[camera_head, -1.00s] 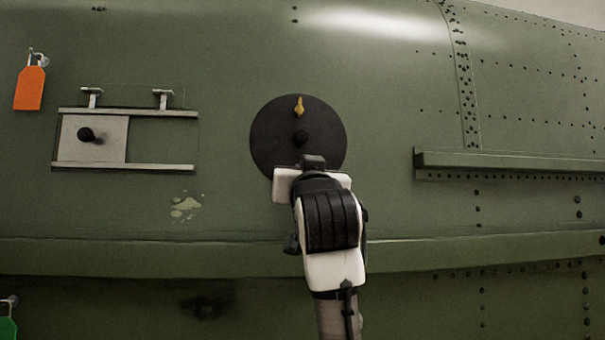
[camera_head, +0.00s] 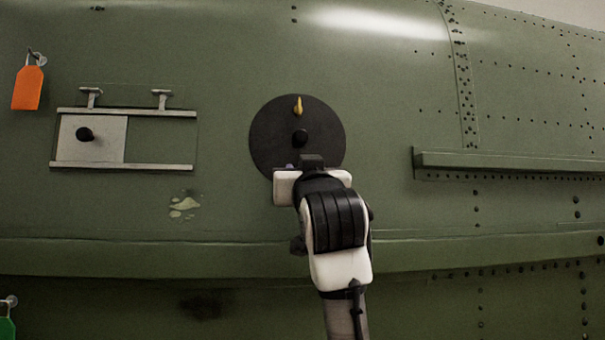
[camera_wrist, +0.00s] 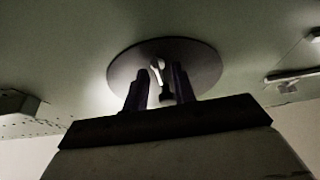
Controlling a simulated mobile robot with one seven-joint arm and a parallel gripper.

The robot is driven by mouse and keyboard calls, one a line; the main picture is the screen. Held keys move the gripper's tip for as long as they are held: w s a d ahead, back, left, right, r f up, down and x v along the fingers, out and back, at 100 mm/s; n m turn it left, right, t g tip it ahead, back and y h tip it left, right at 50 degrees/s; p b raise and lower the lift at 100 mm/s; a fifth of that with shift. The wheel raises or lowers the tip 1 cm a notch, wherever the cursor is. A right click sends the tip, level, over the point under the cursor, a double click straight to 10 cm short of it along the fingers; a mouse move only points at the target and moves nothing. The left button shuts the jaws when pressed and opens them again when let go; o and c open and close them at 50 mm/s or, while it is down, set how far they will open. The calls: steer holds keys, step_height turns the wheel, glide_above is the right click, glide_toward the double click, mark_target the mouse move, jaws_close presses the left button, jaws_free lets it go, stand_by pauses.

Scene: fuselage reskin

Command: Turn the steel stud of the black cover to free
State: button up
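The round black cover (camera_head: 265,140) lies on the green fuselage skin, with a yellow stud (camera_head: 298,106) near its top and a black knob (camera_head: 300,137) at its middle. My gripper (camera_head: 296,168) is at the cover's lower edge and hides that part in the head view. The wrist view appears upside down against the head view. There, the open gripper (camera_wrist: 160,84) has its two dark fingers in front of the cover (camera_wrist: 200,57). A pale stud, apparently the steel one (camera_wrist: 157,71), shows between the fingertips. Whether they touch it cannot be told.
Left of the cover is a pale sliding plate (camera_head: 107,147) between two rails. An orange tag (camera_head: 28,88) hangs at far left, with a green tag (camera_head: 6,330) below. A ledge (camera_head: 510,162) juts out at right. A long lip (camera_head: 150,255) runs below the cover.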

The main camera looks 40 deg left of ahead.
steer(key=b+v, duration=0.6)
steer(key=v, duration=0.7)
steer(key=shift+s+d, duration=0.2)
steer(key=shift+d, duration=0.15)
steer(key=shift+f, duration=0.15)
